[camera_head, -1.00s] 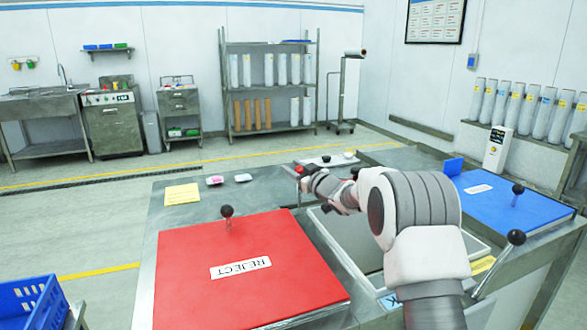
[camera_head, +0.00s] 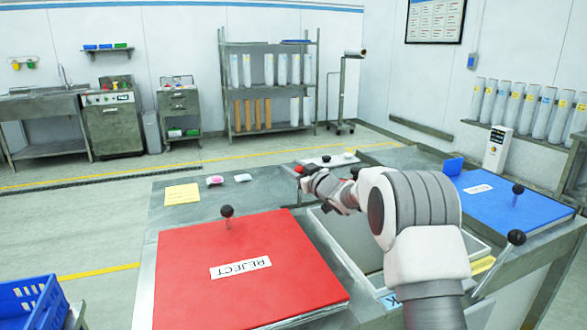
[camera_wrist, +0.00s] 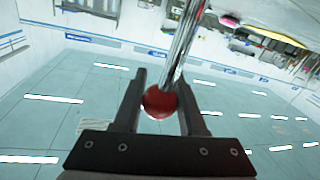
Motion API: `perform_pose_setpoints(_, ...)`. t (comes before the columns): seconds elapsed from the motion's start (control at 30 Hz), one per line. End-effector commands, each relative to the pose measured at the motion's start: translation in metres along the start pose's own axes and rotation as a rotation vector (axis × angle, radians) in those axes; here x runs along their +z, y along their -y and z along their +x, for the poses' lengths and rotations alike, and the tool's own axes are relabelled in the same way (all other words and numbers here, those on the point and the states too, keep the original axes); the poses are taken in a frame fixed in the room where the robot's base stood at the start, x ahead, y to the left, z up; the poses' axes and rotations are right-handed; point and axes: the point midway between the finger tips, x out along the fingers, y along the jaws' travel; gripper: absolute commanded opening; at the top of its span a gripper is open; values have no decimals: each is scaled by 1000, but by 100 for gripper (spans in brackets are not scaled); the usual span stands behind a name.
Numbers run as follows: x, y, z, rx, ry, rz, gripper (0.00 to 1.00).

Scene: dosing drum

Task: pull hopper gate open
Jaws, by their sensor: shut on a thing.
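A red ball knob (camera_wrist: 160,102) on the end of a chrome rod (camera_wrist: 180,45) sits between the two dark fingers of my gripper (camera_wrist: 162,80) in the wrist view. My gripper is shut on this knob. In the head view the red knob (camera_head: 299,169) shows as a small red spot at the far end of my arm, above the far part of the steel bench. My arm hides most of the rod and gripper there. I cannot tell the gate itself apart; an open-topped bin (camera_head: 345,238) lies partly behind my arm.
A red lid marked REJECT (camera_head: 280,290) with a black knob lies left of the bin. A blue lid (camera_head: 535,215) lies right. A black-knobbed lever (camera_head: 516,237) rises at the right. A yellow note (camera_head: 182,194) and small dishes (camera_head: 215,180) lie on the bench.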

Motion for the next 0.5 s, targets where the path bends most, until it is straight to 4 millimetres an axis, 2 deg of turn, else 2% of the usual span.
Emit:
perform_pose_setpoints(0.3,-7,43,9,-5,-3,2,0)
perform_pose_setpoints(0.5,-9,46,10,-6,-2,1,0)
